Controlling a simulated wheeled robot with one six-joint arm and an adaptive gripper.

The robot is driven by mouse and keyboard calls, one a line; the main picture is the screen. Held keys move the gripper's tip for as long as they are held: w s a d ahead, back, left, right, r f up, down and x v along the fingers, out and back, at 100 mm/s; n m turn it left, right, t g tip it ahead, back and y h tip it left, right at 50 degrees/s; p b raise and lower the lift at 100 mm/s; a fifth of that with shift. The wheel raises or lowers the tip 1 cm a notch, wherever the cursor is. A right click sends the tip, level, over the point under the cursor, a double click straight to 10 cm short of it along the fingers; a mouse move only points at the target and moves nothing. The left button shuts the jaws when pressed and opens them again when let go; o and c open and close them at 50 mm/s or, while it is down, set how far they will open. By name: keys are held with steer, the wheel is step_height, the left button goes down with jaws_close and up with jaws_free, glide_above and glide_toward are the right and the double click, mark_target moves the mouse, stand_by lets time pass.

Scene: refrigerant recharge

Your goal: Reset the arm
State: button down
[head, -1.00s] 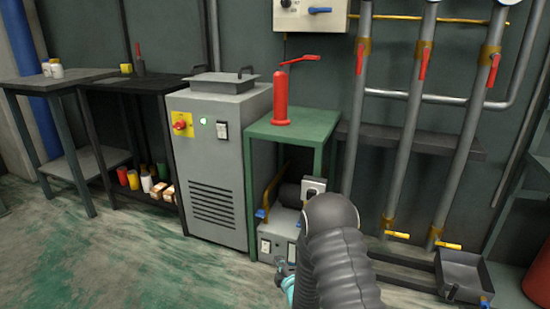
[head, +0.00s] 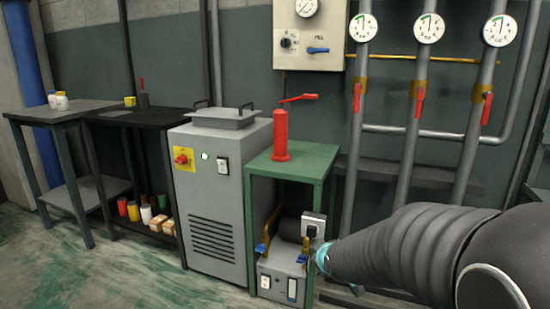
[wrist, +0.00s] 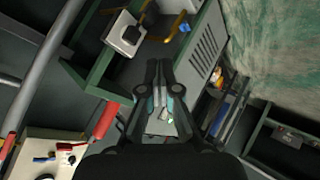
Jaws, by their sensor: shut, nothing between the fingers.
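My arm (head: 400,250) reaches in from the lower right of the head view. Its teal-ringed wrist end (head: 322,259) is beside the green stand (head: 320,165), and the fingers cannot be made out there. In the wrist view my gripper (wrist: 161,66) is shut and empty, its fingers together. No object is held. A pump unit (head: 283,270) with blue-handled fittings sits under the stand. A white socket box with a black plug (head: 312,226) shows there, and also in the wrist view (wrist: 124,38).
A red hand-pump cylinder (head: 281,135) stands on the green stand. A grey cabinet (head: 222,215) is to its left. A gauge panel (head: 308,40) and pipes with red valve levers (head: 419,102) are on the wall. Open floor (head: 120,275) lies at lower left.

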steer(key=s+d+r+m+g, duration=0.1)
steer(key=s+r+m, duration=0.2)
steer(key=s, duration=0.7)
steer(key=s+d+r+m+g+p, duration=0.1)
steer(key=s+r+m+g, duration=0.1)
steer(key=s, duration=0.8)
steer(key=s+d+r+m+g+h+p, duration=0.1)
steer(key=s+d+r+m, duration=0.1)
steer(key=s, duration=0.8)
step_height(320, 180, up, 3)
steer(key=shift+f+m+g, duration=0.2)
steer(key=shift+m+g, duration=0.2)
steer(key=shift+m, duration=0.5)
steer(key=c, duration=1.9)
jaws_free()
